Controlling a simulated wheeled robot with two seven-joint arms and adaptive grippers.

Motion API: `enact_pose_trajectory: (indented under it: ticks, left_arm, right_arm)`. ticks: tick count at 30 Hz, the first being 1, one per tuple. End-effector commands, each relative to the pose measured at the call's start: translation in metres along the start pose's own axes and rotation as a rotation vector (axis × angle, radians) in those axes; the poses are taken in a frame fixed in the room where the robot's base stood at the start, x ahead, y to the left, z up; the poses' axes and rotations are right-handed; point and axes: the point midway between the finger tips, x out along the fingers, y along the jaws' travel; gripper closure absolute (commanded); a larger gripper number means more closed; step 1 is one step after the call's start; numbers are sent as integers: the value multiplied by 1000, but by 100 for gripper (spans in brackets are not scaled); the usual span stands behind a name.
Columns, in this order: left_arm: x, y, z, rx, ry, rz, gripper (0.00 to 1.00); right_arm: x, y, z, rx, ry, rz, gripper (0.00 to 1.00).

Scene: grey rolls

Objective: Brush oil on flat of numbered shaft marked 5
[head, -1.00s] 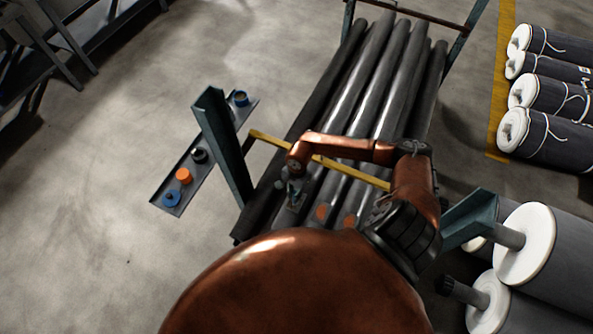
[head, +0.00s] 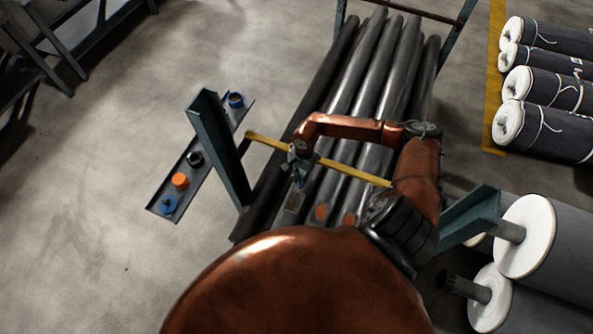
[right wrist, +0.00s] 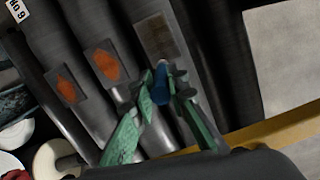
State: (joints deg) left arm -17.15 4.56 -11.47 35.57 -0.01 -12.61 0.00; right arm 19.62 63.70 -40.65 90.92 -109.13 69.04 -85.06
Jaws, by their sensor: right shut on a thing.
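Several long dark shafts (head: 345,100) lie side by side on a rack. Near their front ends are flats: a bare grey one (head: 293,201) shows in the right wrist view too (right wrist: 160,38), and two carry orange patches (head: 320,212) and (head: 348,218). My right gripper (head: 298,172) is above the shaft with the grey flat. I cannot read a 5 on any shaft. My left gripper is out of view.
A yellow bar (head: 262,142) crosses over the shafts near my gripper. A green post (head: 220,150) stands at left, beside a narrow tray (head: 182,160) with blue, orange and black pots. White-ended rolls (head: 527,235) lie at right.

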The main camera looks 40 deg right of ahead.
Motion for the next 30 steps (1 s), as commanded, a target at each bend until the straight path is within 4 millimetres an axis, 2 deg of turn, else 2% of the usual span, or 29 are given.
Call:
enact_pose_trajectory:
  ticks: [3,15,30]
  left_arm:
    - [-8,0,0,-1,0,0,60]
    - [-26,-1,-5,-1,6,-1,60]
    - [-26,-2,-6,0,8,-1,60]
  right_arm:
    - [-14,0,1,0,1,-2,100]
    - [-47,1,5,2,0,-2,100]
    - [-48,1,5,3,0,-1,100]
